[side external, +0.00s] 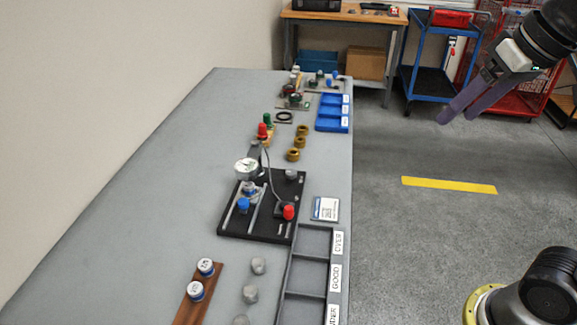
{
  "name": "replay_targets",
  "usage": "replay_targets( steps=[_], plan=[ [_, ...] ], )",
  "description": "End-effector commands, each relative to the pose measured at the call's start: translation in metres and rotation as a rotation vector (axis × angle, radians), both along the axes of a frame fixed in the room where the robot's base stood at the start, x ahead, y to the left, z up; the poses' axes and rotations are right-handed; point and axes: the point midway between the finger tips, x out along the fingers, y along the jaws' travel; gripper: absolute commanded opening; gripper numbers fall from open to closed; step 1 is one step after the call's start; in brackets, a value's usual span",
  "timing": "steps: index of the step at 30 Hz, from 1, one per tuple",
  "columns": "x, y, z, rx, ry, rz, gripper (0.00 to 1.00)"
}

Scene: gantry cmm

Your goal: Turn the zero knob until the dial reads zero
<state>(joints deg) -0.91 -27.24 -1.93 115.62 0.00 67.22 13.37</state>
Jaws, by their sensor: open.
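A white round dial (246,168) stands above a black fixture plate (262,228) on the grey bench. Its needle and scale are too small to read. A blue knob (243,205) sits at the left of the plate, a red knob (289,212) at its right, and a grey knob-like part (291,175) at the far right. I cannot tell which one is the zero knob. My gripper (456,118) is open and empty at the upper right. It hangs over the floor beside the bench, well away from the dial.
A tray labelled OVER and GOOD (290,258) lies in front of the plate. Grey parts (258,266) and a brown rack with white-topped pieces (196,290) stand left of it. Brass rings (300,142) and blue bins (331,124) lie farther back. The bench's left side is clear.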

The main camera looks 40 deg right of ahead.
Motion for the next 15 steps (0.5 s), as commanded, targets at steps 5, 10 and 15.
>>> replay_targets(
  steps=[5, 10, 15],
  plan=[
    [0.067, 0.007, 0.033, 0.028, 0.056, -0.045, 0.69],
    [0.13, 0.015, 0.042, 0.045, 0.112, -0.079, 0.69],
    [0.192, 0.026, 0.031, 0.055, 0.173, -0.104, 0.69]
  ],
)
